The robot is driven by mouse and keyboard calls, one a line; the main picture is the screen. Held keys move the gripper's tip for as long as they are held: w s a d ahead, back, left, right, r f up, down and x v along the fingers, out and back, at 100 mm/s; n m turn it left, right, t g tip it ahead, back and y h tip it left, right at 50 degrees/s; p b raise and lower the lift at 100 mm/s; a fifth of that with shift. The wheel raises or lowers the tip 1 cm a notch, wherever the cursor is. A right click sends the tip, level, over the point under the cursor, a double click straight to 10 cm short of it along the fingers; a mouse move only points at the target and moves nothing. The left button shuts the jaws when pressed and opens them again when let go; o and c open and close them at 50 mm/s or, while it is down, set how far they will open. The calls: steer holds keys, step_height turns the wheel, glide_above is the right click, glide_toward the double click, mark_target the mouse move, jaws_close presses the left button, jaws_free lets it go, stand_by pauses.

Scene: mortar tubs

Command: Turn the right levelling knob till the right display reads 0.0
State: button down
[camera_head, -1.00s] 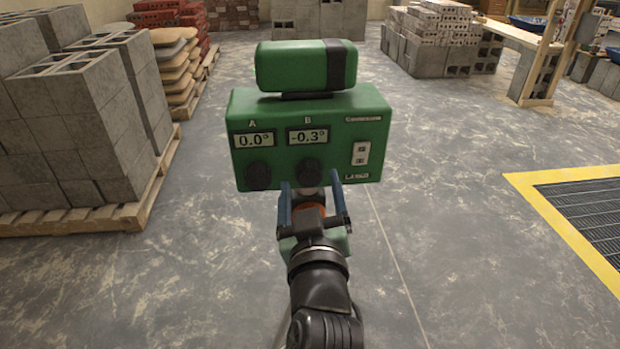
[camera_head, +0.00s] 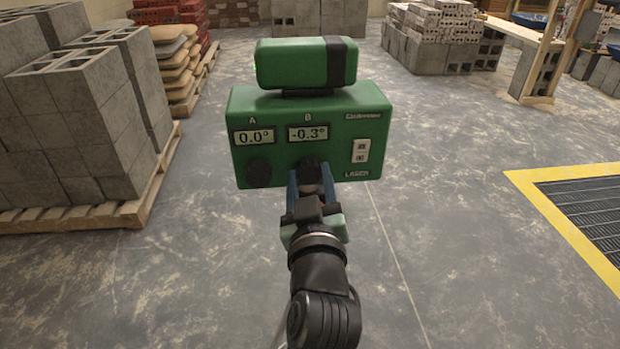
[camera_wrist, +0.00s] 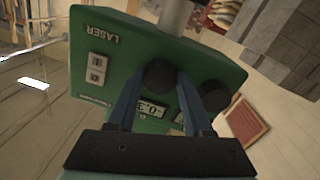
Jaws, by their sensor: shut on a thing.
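The green laser unit (camera_head: 220,150) faces me with displays A and B. The left display A (camera_head: 254,137) reads 0.0°. The right display B (camera_head: 307,135) reads -0.3°. The dark right knob (camera_head: 313,162) is below display B. My gripper (camera_head: 311,178) is shut on this knob, one blue finger on each side. In the wrist view the right knob (camera_wrist: 158,74) sits between the fingertips. The dark left knob (camera_head: 259,172) is free below display A and also shows in the wrist view (camera_wrist: 214,95), beside one finger.
A switch plate (camera_head: 361,151) is on the right of the unit's face. Grey blocks on a pallet (camera_head: 75,217) stand at the left. A yellow-edged floor grate (camera_head: 560,225) lies at the right. The floor around the unit is clear.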

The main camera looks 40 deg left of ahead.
steer(key=m+p, duration=0.3)
steer(key=m, duration=0.1)
steer(key=shift+r+m+p, duration=0.2)
steer(key=shift+m+p, duration=0.1)
steer(key=shift+p, duration=0.05)
steer(key=shift+m+g+p, duration=0.3)
steer(key=shift+m+p, duration=1)
steer(key=shift+m, duration=0.7)
steer(key=shift+f, duration=0.1)
steer(key=shift+c, duration=1.5)
jaws_free()
steer(key=b+v, duration=0.2)
steer(key=v, duration=1.1)
